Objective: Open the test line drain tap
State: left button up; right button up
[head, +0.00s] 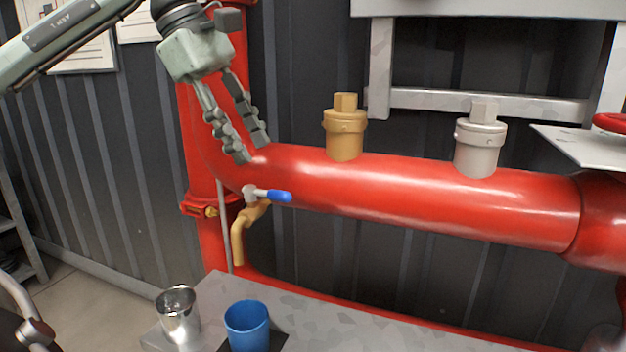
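The drain tap (250,216) is a brass tap at the left end of the thick red pipe (400,195), with its spout bent downward. Its lever has a blue grip (280,196) and points to the right, roughly level. I see no water at the spout. My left gripper (252,152) is above the tap, in front of the pipe's bend, with its fingers pointing down. A gap shows between the fingers, and nothing is held. The fingertips are apart from the lever in the picture. My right gripper does not show.
A metal cup (178,314) and a blue cup (247,326) stand at the left end of a grey surface (330,325) below the pipe. A brass fitting (345,128) and a silver fitting (480,140) stick up from the pipe. A grey frame (480,102) is behind.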

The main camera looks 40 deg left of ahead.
aim_at(274, 192)
pick_arm(q)
jog(key=b+x, duration=0.1)
jog(key=x, duration=0.6)
jog(key=shift+w+d+f, duration=0.15)
jog(key=shift+d, duration=0.05)
jog(key=shift+d+f, duration=0.1)
jog(key=shift+f, duration=0.1)
jog(key=shift+w, duration=0.1)
grip_shut()
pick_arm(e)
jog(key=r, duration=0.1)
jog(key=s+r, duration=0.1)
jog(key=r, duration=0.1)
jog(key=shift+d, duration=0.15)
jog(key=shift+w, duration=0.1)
